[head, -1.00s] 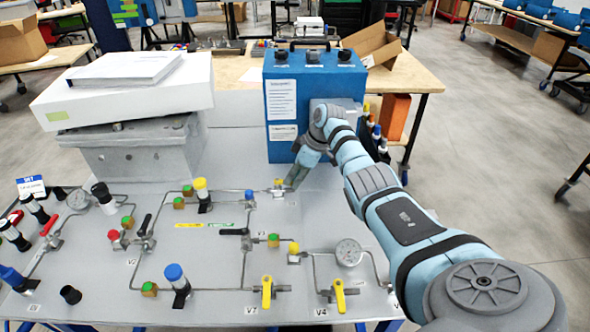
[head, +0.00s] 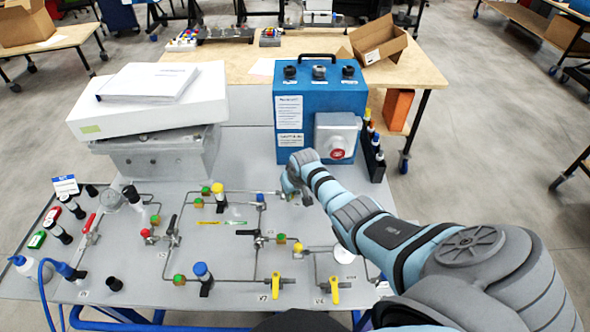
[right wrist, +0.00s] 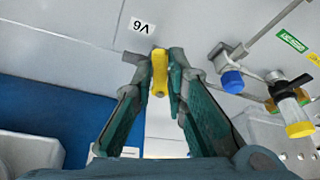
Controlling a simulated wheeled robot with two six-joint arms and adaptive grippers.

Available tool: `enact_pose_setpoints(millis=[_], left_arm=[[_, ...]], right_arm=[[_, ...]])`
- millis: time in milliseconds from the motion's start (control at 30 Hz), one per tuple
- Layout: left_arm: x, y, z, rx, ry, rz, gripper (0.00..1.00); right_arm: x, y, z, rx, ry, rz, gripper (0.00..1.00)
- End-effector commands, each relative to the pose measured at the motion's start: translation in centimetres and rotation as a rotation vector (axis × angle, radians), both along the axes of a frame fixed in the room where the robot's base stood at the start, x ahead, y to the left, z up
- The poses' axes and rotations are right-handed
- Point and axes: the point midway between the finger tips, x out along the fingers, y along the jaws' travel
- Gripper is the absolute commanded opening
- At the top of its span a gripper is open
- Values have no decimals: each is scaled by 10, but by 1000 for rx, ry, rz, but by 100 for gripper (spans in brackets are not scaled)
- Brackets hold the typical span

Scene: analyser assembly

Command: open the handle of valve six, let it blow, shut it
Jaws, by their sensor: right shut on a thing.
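The yellow handle of valve six (right wrist: 159,74) is between the fingers of my right gripper (right wrist: 161,70) in the right wrist view. The gripper is shut on it. A V6 label (right wrist: 141,26) is on the grey panel beside it. The handle looks roughly crosswise to the grey valve body, partly hidden by the fingers. In the head view, my right gripper (head: 294,191) is low in front of the blue box, and the handle is hard to make out there. My left gripper is not in view.
The blue box (head: 303,95) with a red button (head: 337,153) stands behind the right wrist. Two yellow-handled valves, V7 (head: 276,286) and V8 (head: 334,290), are nearer the front edge. A gauge (head: 319,251) is close below the arm. A blue-capped fitting (right wrist: 232,80) lies right of the fingers.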

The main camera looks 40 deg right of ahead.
Motion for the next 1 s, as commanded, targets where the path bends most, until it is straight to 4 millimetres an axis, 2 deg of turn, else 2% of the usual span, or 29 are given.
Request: enact_pose_setpoints(millis=[300, 500, 1000], left_arm=[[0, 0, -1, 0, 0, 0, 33], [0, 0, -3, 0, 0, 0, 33], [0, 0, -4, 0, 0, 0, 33]], right_arm=[[7, 13, 0, 1, -4, -255, 0], [9, 17, 0, 1, -4, -364, 0], [12, 19, 1, 1, -6, -436, 0]])
